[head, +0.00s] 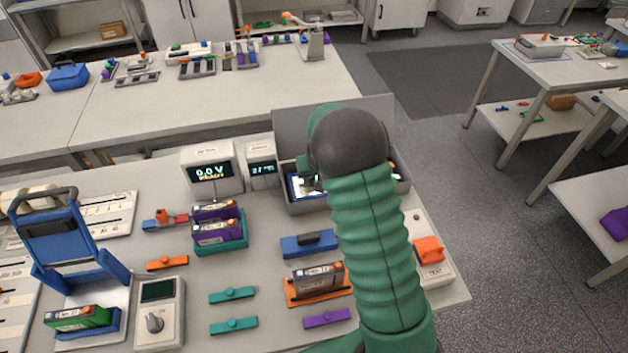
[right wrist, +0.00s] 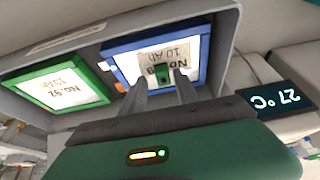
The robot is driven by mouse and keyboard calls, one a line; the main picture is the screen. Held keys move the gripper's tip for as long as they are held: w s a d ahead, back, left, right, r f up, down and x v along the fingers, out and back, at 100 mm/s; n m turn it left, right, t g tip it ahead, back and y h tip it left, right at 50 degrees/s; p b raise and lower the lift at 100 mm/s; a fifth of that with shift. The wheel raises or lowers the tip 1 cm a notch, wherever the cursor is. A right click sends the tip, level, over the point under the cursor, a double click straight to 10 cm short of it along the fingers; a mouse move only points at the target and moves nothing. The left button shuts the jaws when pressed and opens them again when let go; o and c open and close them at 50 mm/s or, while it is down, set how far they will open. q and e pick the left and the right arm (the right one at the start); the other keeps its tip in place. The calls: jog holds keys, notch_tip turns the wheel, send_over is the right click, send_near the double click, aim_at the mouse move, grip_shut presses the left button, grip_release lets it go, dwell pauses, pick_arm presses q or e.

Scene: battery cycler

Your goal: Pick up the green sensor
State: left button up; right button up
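A small green piece with a dark middle, which may be the green sensor (right wrist: 162,73), shows between the fingertips in the right wrist view, in front of a blue-framed label card (right wrist: 192,55). I see gaps beside it and cannot tell its depth. In the head view my right arm hides most of the bin (head: 308,207) and the fingers. My left gripper is out of view.
A green-framed card (right wrist: 60,88) lies beside the blue one. A temperature display (head: 262,168) and a voltage display (head: 210,170) stand left of the bin. Teal clips (head: 232,295), a blue holder (head: 309,243) and an orange battery tray (head: 318,292) lie in front.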

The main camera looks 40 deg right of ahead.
jog(key=shift+a, duration=0.1)
jog(key=shift+c, duration=1.1)
jog(key=shift+a, duration=0.25)
grip_shut()
jog(key=shift+a, duration=0.15)
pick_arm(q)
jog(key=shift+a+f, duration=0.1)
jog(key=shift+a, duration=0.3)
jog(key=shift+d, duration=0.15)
pick_arm(e)
jog(key=shift+r, duration=0.1)
